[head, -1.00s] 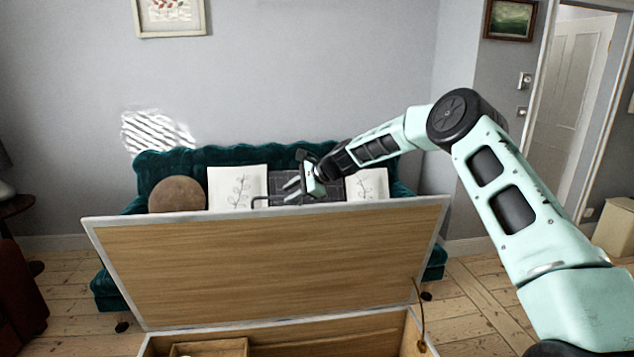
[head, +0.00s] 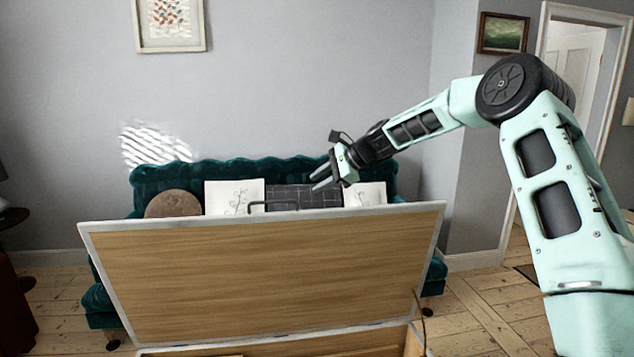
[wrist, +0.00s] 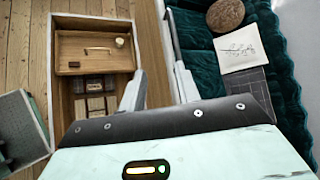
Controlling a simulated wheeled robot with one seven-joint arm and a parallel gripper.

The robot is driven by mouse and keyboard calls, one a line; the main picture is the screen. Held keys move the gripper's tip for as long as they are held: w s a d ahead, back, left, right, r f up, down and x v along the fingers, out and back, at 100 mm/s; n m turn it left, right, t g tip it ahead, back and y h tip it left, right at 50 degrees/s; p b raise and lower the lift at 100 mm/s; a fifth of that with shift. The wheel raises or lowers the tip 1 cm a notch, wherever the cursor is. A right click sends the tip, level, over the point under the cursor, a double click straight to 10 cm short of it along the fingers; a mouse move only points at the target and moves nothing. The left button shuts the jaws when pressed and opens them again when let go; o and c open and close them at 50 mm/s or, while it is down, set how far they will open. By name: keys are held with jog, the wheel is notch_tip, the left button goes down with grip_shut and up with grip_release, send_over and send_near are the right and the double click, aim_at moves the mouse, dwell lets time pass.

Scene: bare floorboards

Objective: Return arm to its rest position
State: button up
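My gripper (head: 318,180) is in the air above the top edge of the open lid (head: 260,270), right of the lid's dark handle (head: 273,204). Its two fingers are apart and nothing shows between them in the head view. In the wrist view my gripper (wrist: 160,70) also has its fingers spread, with the lid's edge (wrist: 150,50) seen beyond and between them. The arm reaches in from the right, bent at the elbow. The wooden chest (wrist: 62,130) stands open below.
The chest holds a wooden tray (wrist: 75,65) and several small items. A green sofa (head: 420,225) with cushions stands behind the lid, close to the wall. A dark side table (head: 12,217) is at the left. Floor is clear at the right (head: 490,320).

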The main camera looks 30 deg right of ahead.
jog(key=s+a+f+n+g, duration=0.1)
jog(key=s+a+n+g, duration=0.2)
jog(key=a, duration=0.5)
jog(key=s+a+f+n, duration=0.1)
jog(key=s+a+n, duration=0.2)
jog(key=s+a, duration=0.4)
jog(key=s+a+f+n+g+h, duration=0.25)
jog(key=s+a+n, duration=0.55)
jog(key=s+a, duration=0.45)
jog(key=s+d+f+n+g+h, duration=0.1)
jog(key=s+n, duration=0.5)
jog(key=s, duration=0.8)
jog(key=s+d+f+n+g+h, duration=0.1)
jog(key=s+f+n+h, duration=0.2)
jog(key=s, duration=1.1)
jog(key=n, duration=0.3)
jog(key=shift+d+n, duration=0.15)
jog(key=shift+n, duration=0.15)
